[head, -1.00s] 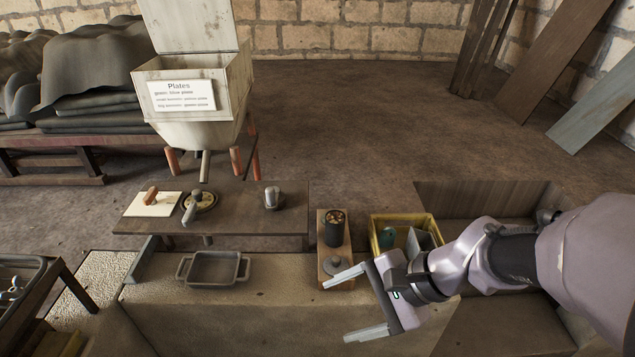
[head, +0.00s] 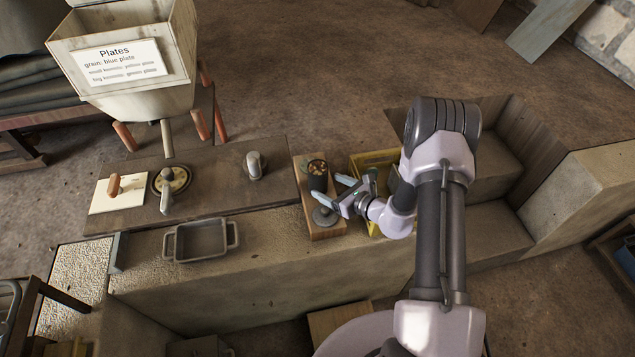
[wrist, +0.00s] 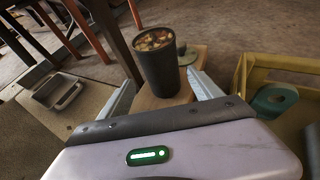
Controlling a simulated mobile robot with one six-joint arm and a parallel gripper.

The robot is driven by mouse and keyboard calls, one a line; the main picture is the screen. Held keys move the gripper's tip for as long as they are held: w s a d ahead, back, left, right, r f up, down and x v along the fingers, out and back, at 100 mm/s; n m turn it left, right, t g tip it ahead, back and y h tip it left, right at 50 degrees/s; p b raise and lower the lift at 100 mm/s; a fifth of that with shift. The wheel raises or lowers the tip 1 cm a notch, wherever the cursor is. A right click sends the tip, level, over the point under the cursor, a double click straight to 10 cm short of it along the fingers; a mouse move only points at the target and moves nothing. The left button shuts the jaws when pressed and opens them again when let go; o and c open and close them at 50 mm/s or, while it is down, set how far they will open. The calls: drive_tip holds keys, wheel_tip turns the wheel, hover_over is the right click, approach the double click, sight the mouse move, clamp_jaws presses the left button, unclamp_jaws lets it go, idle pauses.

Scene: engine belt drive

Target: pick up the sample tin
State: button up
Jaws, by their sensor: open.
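The sample tin (head: 317,178) is a dark, open cylinder filled with mixed grain or kernels. It stands upright on a small wooden board (head: 327,232). My gripper (head: 332,188) is open beside the tin, on its right in the head view, with its fingers pointing towards it. In the wrist view the tin (wrist: 158,72) appears in the gap between the two open fingers (wrist: 163,92). I cannot tell how deep it sits between them, and I see no grip on it. A round grey lid with a knob (head: 325,216) lies on the board near the tin.
A yellow crate (head: 372,158) stands just right of the board, partly behind my arm. A grey two-handled tray (head: 201,240) sits on the stone ledge to the left. A dark low table (head: 222,170) holds a cup-like metal item (head: 255,165). A plate hopper (head: 130,60) stands behind.

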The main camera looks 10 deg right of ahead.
sight(324, 182)
drive_tip(key=b+x, duration=0.2)
drive_tip(key=x, duration=0.4)
drive_tip(key=shift+w+d, duration=0.1)
drive_tip(key=shift+w, duration=0.05)
drive_tip(key=shift+r, duration=0.15)
clamp_jaws()
drive_tip(key=shift+r, duration=0.1)
